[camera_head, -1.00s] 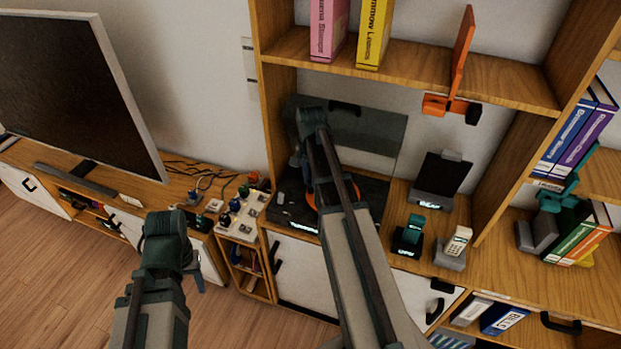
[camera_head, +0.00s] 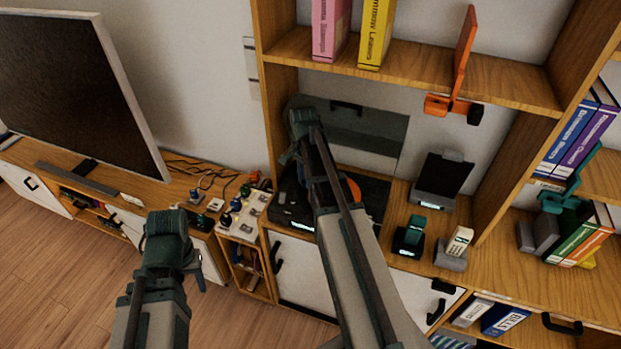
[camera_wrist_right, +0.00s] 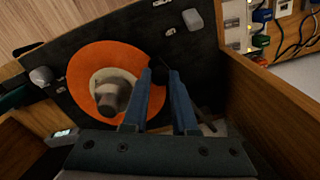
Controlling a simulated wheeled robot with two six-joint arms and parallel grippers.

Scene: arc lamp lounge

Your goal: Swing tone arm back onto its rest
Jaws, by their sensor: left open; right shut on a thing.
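The turntable (camera_head: 376,194) sits in a shelf bay, its dark see-through lid (camera_head: 375,130) raised behind it. Its orange record (camera_head: 354,190) is partly hidden by my right arm; the wrist view shows the record (camera_wrist_right: 84,62) around a grey centre piece (camera_wrist_right: 110,98). My right gripper (camera_wrist_right: 161,76) is over the deck beside the record's edge, its blue fingers close together on a small dark part, apparently the tone arm, which barely stands out from the black deck. In the head view my right gripper (camera_head: 296,155) hides its own fingertips. My left gripper (camera_head: 197,272) is open and empty, away from the turntable.
Wooden walls (camera_wrist_right: 270,105) close in the bay at the sides. A small control panel with coloured plugs (camera_head: 238,210) stands left of the turntable. A dark stand (camera_head: 443,180) and a handset (camera_head: 457,243) are on its right. A television (camera_head: 75,90) is far left.

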